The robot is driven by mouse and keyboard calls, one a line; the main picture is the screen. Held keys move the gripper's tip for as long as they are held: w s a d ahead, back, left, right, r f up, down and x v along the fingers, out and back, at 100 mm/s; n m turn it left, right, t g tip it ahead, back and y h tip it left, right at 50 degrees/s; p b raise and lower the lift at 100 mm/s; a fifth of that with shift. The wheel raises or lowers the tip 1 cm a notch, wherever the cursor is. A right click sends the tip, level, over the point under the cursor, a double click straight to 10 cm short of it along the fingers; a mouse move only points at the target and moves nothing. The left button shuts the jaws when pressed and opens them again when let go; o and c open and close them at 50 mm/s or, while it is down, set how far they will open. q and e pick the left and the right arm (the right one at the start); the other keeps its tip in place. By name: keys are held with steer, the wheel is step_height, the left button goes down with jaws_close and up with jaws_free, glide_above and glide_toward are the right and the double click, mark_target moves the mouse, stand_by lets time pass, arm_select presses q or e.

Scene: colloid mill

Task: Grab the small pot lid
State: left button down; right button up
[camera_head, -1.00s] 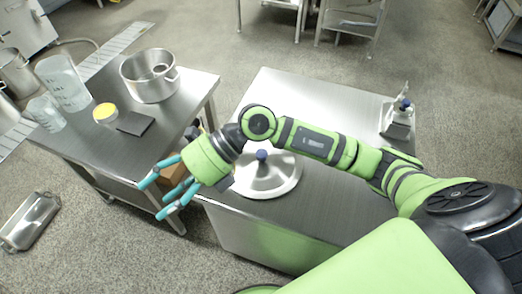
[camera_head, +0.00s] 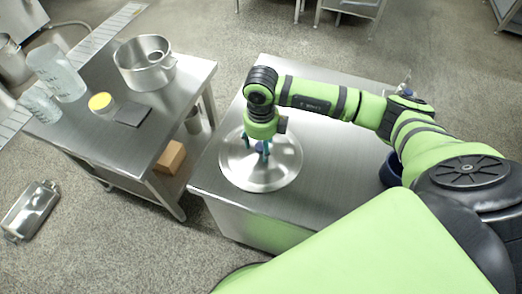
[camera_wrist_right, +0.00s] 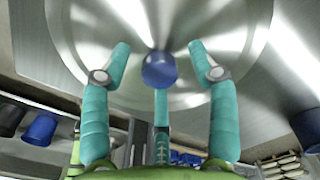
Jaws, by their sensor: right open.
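A round steel lid (camera_head: 270,180) with a blue knob lies flat on the steel table at centre. My right gripper (camera_head: 257,150) points down over the middle of the lid, with its fingers around the knob. In the right wrist view, the lid (camera_wrist_right: 230,35) fills the top. The blue knob (camera_wrist_right: 159,70) sits between the three spread teal fingers of my right gripper (camera_wrist_right: 160,62). The fingers look open and apart from the knob. My left gripper is not in view.
The left table holds a steel pot (camera_head: 143,75), glass beakers (camera_head: 57,72), a yellow-topped jar (camera_head: 101,103) and a dark flat block (camera_head: 133,115). A dark blue round container (camera_head: 391,172) stands near my right arm. The centre table's front left is clear.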

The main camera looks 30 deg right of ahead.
steer(key=shift+f, duration=0.4)
jaws_close()
steer(key=shift+r, duration=0.1)
